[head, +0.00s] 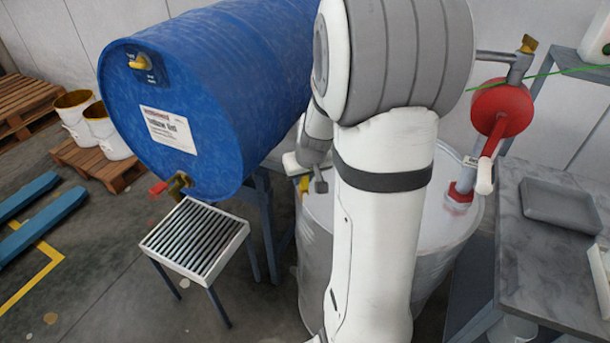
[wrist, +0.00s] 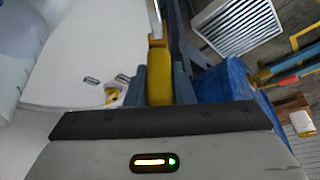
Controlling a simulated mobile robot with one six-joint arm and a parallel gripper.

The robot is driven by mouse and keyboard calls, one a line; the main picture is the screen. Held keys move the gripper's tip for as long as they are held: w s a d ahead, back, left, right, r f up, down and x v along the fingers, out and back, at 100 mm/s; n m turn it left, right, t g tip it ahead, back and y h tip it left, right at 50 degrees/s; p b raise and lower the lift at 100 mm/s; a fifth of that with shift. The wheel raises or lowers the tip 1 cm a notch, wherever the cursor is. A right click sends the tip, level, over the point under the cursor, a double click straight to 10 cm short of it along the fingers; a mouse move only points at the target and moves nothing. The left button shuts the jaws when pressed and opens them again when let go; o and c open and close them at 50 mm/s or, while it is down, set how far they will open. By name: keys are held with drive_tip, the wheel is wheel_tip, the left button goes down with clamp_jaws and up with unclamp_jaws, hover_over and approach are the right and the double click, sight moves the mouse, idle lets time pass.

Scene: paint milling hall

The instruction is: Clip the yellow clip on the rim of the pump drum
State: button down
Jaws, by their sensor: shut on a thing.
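The pump drum (head: 455,225) is a pale grey drum with a white top, carrying a red hand pump (head: 502,108) at its right. My arm hides much of its middle. My gripper (wrist: 160,85) is shut on the yellow clip (wrist: 158,72), which sits between the two fingers. In the head view the clip (head: 304,184) shows as a small yellow patch at the drum's left rim. In the wrist view the white drum top (wrist: 90,45) lies left of the clip. I cannot tell whether the clip is on the rim or just beside it.
A large blue drum (head: 225,75) lies on a stand close to the left, with a slatted grate table (head: 195,240) below its tap. A grey bench (head: 535,255) with a tray (head: 562,205) stands at the right. White buckets (head: 105,130) sit on a pallet far left.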

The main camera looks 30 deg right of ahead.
sight(303, 187)
drive_tip(key=shift+f, duration=0.1)
drive_tip(key=shift+f+b, duration=0.55)
drive_tip(key=shift+b, duration=0.25)
drive_tip(key=shift+f+b, duration=1.5)
drive_tip(key=shift+b, duration=0.3)
idle(0.3)
drive_tip(key=shift+r, duration=0.1)
drive_tip(key=shift+r+p, duration=1.4)
drive_tip(key=shift+r, duration=0.65)
drive_tip(key=shift+f, duration=0.1)
drive_tip(key=shift+f+b, duration=0.55)
drive_tip(key=shift+b, duration=0.2)
drive_tip(key=shift+f+b, duration=1.55)
drive_tip(key=shift+b, duration=0.15)
drive_tip(key=shift+r, duration=0.2)
